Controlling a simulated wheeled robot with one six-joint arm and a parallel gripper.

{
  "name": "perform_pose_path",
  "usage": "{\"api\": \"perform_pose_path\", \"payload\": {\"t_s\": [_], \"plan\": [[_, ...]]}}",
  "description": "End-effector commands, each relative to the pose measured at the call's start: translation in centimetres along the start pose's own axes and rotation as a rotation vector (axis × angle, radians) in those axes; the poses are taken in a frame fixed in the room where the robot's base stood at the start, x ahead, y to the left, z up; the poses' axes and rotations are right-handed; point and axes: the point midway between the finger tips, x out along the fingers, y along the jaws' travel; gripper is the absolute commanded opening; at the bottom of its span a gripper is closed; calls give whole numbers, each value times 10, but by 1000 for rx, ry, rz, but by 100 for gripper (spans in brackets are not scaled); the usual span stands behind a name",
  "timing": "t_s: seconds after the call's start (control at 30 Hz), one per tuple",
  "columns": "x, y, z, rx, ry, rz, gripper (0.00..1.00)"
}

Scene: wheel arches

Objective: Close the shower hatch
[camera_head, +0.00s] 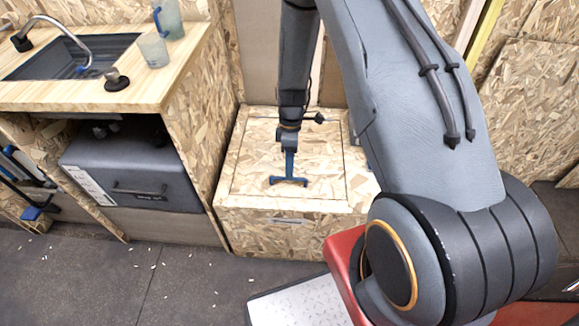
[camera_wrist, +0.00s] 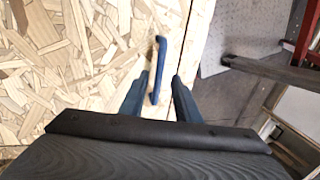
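The shower hatch (camera_head: 252,150) is a pale chipboard panel in the top of a low chipboard box (camera_head: 240,220). It looks flat and level with the box top in the head view. A blue bar handle (camera_head: 288,181) is near its front edge. My gripper (camera_head: 289,165) points down at the handle. In the wrist view, the blue handle (camera_wrist: 157,70) shows between the two spread fingers of my gripper (camera_wrist: 162,85), close to the left one. I cannot tell whether the fingers touch it. The hatch panel (camera_wrist: 60,60) fills the left of the wrist view.
A counter (camera_head: 180,70) with a sink (camera_head: 70,55) and cups stands at the left. A grey case (camera_head: 130,165) sits beneath it. Dark floor (camera_head: 180,270) with pale flakes lies in front. My arm hides much of the right side.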

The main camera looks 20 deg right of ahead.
Motion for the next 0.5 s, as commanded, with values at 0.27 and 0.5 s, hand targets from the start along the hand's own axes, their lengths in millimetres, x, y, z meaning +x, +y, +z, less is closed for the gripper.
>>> {"api": "perform_pose_path", "payload": {"t_s": [0.27,0.5], "plan": [[0,0,0,0,0,0,0],[0,0,0,0,0,0,0]]}}
